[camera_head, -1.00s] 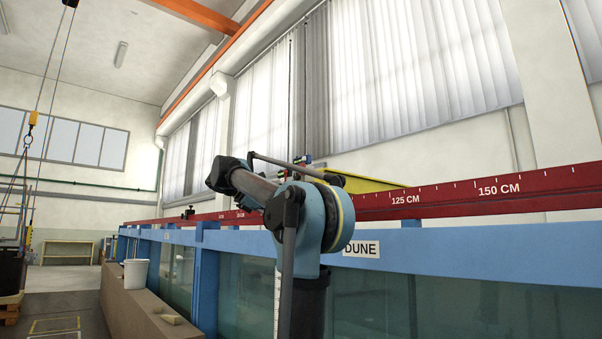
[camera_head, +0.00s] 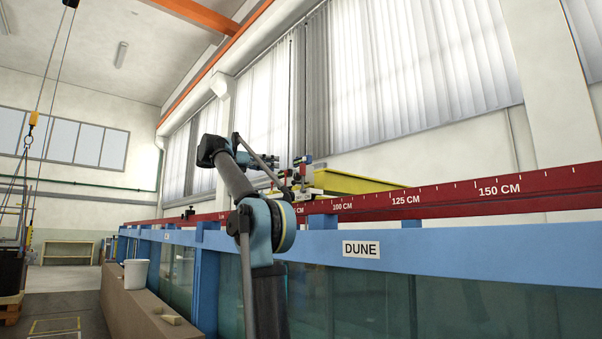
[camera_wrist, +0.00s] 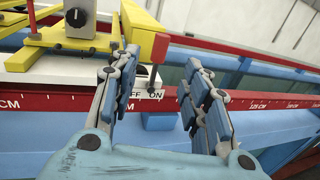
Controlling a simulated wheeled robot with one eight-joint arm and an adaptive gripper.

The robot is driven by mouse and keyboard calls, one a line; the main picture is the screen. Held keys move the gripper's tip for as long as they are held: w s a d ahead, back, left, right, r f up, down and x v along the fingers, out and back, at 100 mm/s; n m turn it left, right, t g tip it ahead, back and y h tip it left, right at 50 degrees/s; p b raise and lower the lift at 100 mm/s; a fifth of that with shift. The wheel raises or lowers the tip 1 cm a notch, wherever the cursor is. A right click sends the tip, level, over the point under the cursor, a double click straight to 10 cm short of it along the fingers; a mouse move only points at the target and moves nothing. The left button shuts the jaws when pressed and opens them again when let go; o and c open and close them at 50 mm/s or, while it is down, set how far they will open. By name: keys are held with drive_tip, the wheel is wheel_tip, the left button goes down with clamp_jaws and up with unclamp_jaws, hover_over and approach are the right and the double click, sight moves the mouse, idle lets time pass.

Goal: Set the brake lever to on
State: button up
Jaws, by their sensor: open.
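A white plate with OFF and ON labels (camera_wrist: 154,95) sits on the red rail, just beside the left finger. The yellow carriage (camera_wrist: 70,62) stands to the left of the gripper. In the head view the gripper (camera_head: 297,172) is small, near the yellow carriage (camera_head: 352,182).
A red rail with a centimetre scale (camera_head: 450,198) runs along the blue flume frame (camera_head: 480,245). A black knob on a grey box (camera_wrist: 76,18) rises from the carriage. A white bucket (camera_head: 136,273) stands on a ledge at left. The rail right of the gripper is clear.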

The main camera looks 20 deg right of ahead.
sight(302, 167)
drive_tip(key=d, duration=0.9)
drive_tip(key=w+d, duration=0.1)
drive_tip(key=d, duration=0.4)
drive_tip(key=shift+w+d, duration=0.1)
drive_tip(key=shift+d, duration=0.1)
clamp_jaws()
